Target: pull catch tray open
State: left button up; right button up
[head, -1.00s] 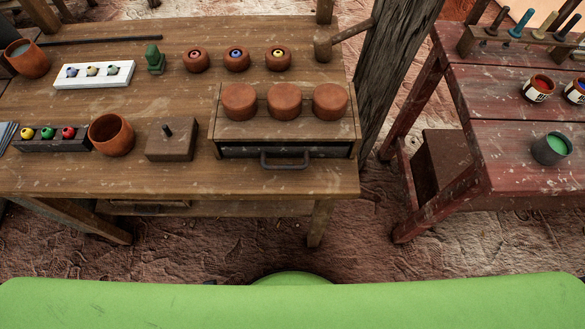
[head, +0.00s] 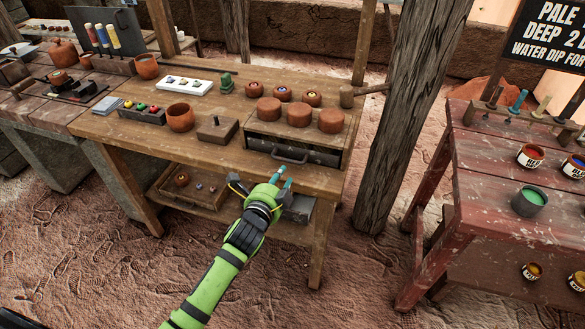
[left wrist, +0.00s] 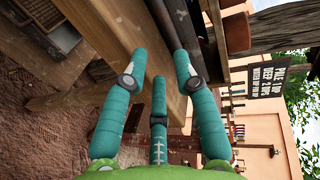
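The catch tray (head: 270,146) is a dark drawer low in a wooden box on the workbench, with a dark bar handle (head: 290,157) on its front. It looks shut. Three round clay pieces (head: 299,114) sit on top of the box. My left gripper (head: 282,178) is green with teal fingers, at the bench's front edge, just below and in front of the handle. In the left wrist view its teal fingers (left wrist: 160,65) are spread and hold nothing. A dark bar, probably the handle, shows ahead of them. My right gripper is not in view.
A wooden block with a peg (head: 217,130) and a clay cup (head: 180,118) stand left of the box. A mallet (head: 352,96) lies behind it at the right. A wooden post (head: 400,110) rises beyond the bench's right end. A lower shelf holds a wooden tray (head: 165,187).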

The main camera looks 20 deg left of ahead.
aim_at(289, 160)
pick_arm(q)
jog(key=shift+r+x, duration=0.2)
jog(key=shift+x, duration=1)
jog(key=shift+r+x, duration=0.25)
jog(key=shift+x, duration=0.9)
jog(key=shift+r+x, duration=0.2)
jog(key=shift+x, duration=1)
jog(key=shift+w, duration=0.15)
grip_shut()
